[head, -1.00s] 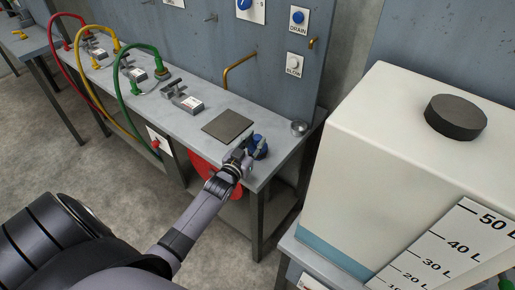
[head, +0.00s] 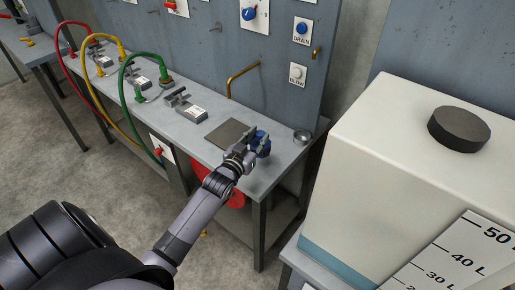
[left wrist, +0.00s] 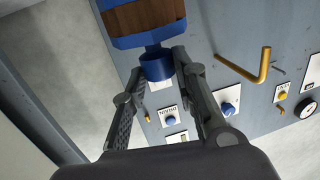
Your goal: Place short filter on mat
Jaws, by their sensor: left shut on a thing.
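My left gripper (head: 254,146) is over the bench top, just right of the mat. It is shut on the short filter (head: 264,146), a blue-flanged spool. The left wrist view shows the filter (left wrist: 145,20) with a brown middle between blue flanges and a narrower blue end between the fingers (left wrist: 160,68). The mat (head: 225,134) is a dark grey-brown square on the bench, bare, its right corner partly behind the gripper. The head view does not clearly show whether the filter touches the bench. My right gripper is not in view.
A small metal cup (head: 302,137) stands right of the filter. A brass pipe (head: 241,79) juts from the back panel. A grey clamp fixture (head: 188,106) and hoses, including a green one (head: 128,85), stand left. A large white tank (head: 390,150) fills the right.

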